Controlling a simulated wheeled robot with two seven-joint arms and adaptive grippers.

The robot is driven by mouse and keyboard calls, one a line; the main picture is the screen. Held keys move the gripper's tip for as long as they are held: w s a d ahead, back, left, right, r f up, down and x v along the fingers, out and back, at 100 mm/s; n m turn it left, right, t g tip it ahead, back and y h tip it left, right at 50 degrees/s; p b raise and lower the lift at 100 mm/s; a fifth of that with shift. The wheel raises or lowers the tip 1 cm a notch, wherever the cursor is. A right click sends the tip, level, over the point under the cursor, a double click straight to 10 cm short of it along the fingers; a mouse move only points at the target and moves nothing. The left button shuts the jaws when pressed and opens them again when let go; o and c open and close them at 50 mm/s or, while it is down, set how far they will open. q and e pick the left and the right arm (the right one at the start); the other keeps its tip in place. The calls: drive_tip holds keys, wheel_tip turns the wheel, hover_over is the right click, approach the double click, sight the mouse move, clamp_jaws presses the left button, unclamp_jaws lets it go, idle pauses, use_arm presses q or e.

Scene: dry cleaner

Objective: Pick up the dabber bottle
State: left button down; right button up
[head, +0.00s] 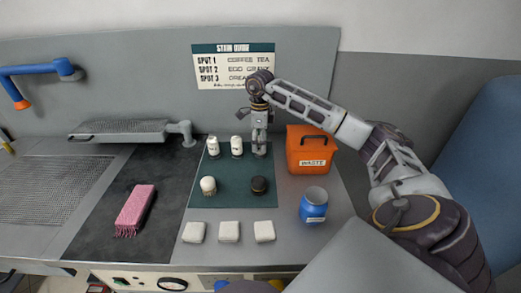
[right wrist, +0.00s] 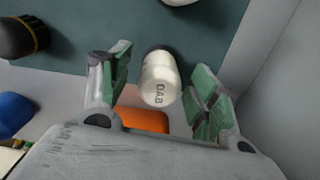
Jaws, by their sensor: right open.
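The dabber bottle (right wrist: 160,80), white with a dark end and the letters DAB, shows in the right wrist view between the two green-padded fingers of my right gripper (right wrist: 162,98). There is space on both sides of it, and the fingers look apart from it. In the head view my right gripper (head: 259,146) points down at the back right of the green mat, and it mostly hides the dabber bottle there. My left gripper is out of view.
Two white bottles (head: 213,147) (head: 237,147) stand left of the gripper. An orange waste bin (head: 309,163) is close on its right. A light brush (head: 208,186), dark brush (head: 259,186) and blue jar (head: 314,207) stand nearer me. White pads (head: 229,232) line the front.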

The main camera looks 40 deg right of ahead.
drive_tip(key=shift+f, duration=1.3)
drive_tip(key=c, duration=1.1)
